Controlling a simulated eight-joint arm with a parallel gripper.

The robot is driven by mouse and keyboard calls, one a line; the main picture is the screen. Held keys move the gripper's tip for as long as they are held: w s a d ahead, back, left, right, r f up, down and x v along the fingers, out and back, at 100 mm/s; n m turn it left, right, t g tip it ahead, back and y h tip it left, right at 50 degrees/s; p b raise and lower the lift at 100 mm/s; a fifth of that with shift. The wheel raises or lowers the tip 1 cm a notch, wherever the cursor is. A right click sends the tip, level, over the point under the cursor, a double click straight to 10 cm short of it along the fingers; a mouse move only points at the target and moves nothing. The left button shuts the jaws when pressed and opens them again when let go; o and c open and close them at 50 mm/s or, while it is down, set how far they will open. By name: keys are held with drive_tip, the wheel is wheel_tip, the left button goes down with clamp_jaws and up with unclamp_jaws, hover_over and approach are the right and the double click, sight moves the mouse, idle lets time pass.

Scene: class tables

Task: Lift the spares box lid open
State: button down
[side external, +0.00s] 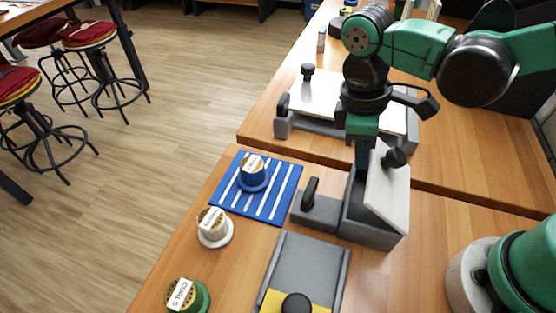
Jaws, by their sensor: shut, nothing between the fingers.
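A grey box (370,232) stands on the near wooden table, with a dark interior visible on its left side. I take it to be the spares box. Its pale lid (388,192) is tilted up, higher on the left and leaning to the right, with a black knob (394,157) on its outer face. My gripper (362,160) points down at the far end of the box, beside the lid's raised edge. Its fingers are dark and shut, with nothing seen between them. The fingertips are partly hidden, so I cannot tell whether they touch the lid.
A black-handled grey block (318,208) adjoins the box's left side. A blue striped mat (275,205) holds a blue labelled container (253,172). White (212,226) and green (186,295) containers stand nearer. A grey tray (308,262) lies in front; a silver-lidded box (322,98) stands behind.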

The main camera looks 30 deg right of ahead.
sight(404, 161)
drive_tip(key=shift+s+d+r+t+y, duration=0.1)
drive_tip(key=shift+r+t+y, duration=0.05)
drive_tip(key=shift+t+y, duration=0.25)
drive_tip(key=shift+s+d+r+t+y, duration=0.3)
drive_tip(key=shift+s+d+r, duration=0.1)
drive_tip(key=shift+r, duration=0.2)
drive_tip(key=shift+s+d+r+t+y, duration=0.5)
drive_tip(key=shift+s+d+r, duration=0.05)
drive_tip(key=shift+r, duration=0.05)
drive_tip(key=shift+s+d+r, duration=0.3)
drive_tip(key=shift+s+d, duration=0.25)
drive_tip(key=shift+s+d+r, duration=0.3)
drive_tip(key=shift+s+d, duration=0.25)
drive_tip(key=shift+w, duration=0.1)
